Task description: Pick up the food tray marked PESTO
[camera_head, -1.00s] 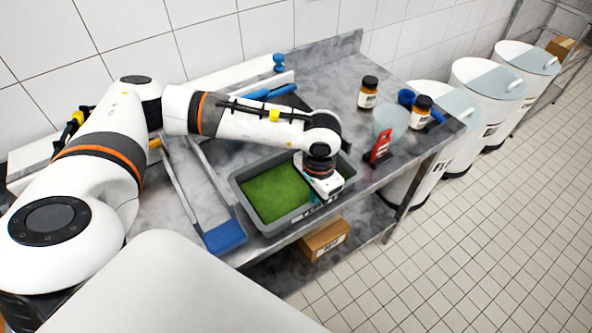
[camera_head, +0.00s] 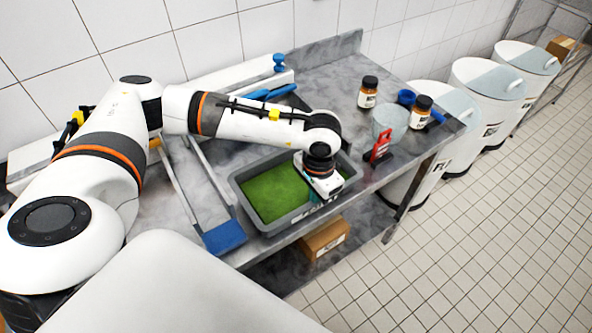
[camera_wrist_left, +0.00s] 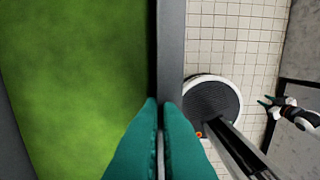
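The food tray (camera_head: 234,192) is a grey rectangular tub with green contents, on the steel table near its front edge. A label on its front wall is too small to read surely. My left gripper (camera_head: 320,198) is down at the tray's right front side. In the left wrist view its teal fingers (camera_wrist_left: 160,104) are close together on both sides of the tray's grey rim (camera_wrist_left: 171,45), closed on it. My right gripper (camera_wrist_left: 265,106) shows only in the left wrist view, away from the tray over the floor, with its fingers apart and empty.
A clear container (camera_head: 390,120) and a red label stand (camera_head: 379,146) stand right of the tray, with two brown jars (camera_head: 367,92) behind. A blue-ended rack (camera_head: 225,238) lies left of it. A cardboard box (camera_head: 325,240) sits on the shelf below. White bins (camera_head: 487,90) stand at right.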

